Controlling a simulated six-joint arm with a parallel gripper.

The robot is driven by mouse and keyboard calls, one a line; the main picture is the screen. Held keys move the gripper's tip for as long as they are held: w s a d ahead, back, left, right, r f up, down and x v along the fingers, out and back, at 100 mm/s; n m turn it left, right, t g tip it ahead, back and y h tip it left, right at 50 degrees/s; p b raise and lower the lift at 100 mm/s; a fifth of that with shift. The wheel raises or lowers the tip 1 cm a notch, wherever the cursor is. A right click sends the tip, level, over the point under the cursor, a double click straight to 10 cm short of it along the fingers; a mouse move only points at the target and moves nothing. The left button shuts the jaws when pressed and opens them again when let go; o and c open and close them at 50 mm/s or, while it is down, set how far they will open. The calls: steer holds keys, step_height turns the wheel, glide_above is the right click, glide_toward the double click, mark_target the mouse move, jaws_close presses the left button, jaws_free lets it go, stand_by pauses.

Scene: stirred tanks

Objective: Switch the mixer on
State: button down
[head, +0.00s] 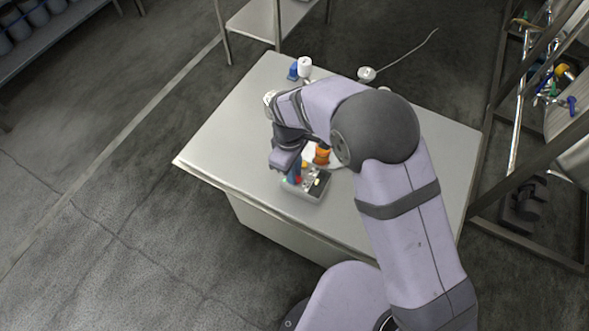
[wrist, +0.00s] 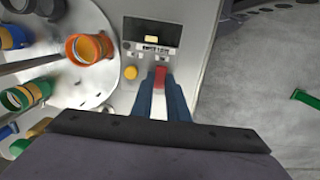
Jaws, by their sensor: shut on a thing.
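The mixer's control box (wrist: 190,40) is grey, with a dark display panel (wrist: 152,33) and a round yellow button (wrist: 130,72) on its top face. In the head view the box (head: 318,190) sits near the table's front edge. My gripper (wrist: 160,74) points down at the box, its two blue fingers closed on a red switch (wrist: 160,80) right of the yellow button. In the head view my gripper (head: 295,172) stands over the box's left part. The switch's position is partly hidden by the fingers.
A round pale lid (wrist: 75,85) with an orange-collared port (wrist: 88,47) and other coloured fittings lies left of the box. A white bottle (head: 305,66) and a blue-capped item (head: 293,71) stand at the table's back. The table's left side (head: 225,140) is clear.

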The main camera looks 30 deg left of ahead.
steer(key=shift+a+h+p, duration=0.25)
steer(key=shift+h+p, duration=0.05)
steer(key=shift+h, duration=0.3)
steer(key=c, duration=1.7)
jaws_free()
steer(key=r, duration=0.2)
steer(key=a+r+b, duration=0.1)
steer(key=r, duration=0.4)
steer(key=shift+a+r, duration=0.15)
